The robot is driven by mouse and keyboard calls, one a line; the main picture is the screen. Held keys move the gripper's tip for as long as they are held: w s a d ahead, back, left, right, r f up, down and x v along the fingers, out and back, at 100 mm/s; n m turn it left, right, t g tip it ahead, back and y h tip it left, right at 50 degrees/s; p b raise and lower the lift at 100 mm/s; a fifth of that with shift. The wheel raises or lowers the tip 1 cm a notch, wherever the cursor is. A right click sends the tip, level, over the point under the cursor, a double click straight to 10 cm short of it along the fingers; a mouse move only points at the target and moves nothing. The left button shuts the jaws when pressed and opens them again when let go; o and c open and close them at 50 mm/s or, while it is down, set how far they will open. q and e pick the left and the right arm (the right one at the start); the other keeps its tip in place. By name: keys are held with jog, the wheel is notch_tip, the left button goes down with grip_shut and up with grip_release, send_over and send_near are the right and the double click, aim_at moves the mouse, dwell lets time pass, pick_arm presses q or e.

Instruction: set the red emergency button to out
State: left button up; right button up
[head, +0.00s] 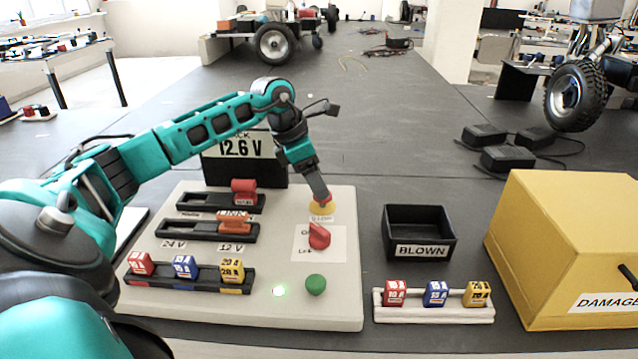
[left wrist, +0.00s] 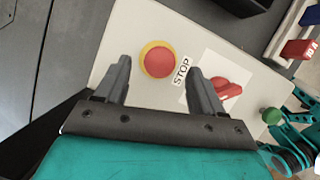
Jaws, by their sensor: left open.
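The red emergency button (left wrist: 159,62) is a round red cap on a yellow ring, beside a STOP label (left wrist: 182,71). In the head view its yellow ring (head: 321,209) shows at the back right of the pale panel (head: 345,260), with the red cap mostly hidden by my gripper. My left gripper (head: 318,194) points down at the button. In the left wrist view my left gripper (left wrist: 158,72) is open, with one finger on each side of the cap in the picture. I cannot tell whether the fingers touch it, or whether the button is in or out. My right gripper is not in view.
A red rotary switch (head: 319,236) and a green button (head: 315,284) sit in front of the STOP button. Fuse slots line the panel's left. A black BLOWN bin (head: 419,232), a fuse rack (head: 434,308) and a yellow box (head: 560,250) stand to the right.

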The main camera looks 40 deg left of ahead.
pick_arm(q)
jog(key=v, duration=1)
jog(key=shift+r+p, duration=0.3)
jog(key=shift+p, duration=0.15)
jog(key=shift+s, duration=0.1)
jog(key=shift+f, duration=0.1)
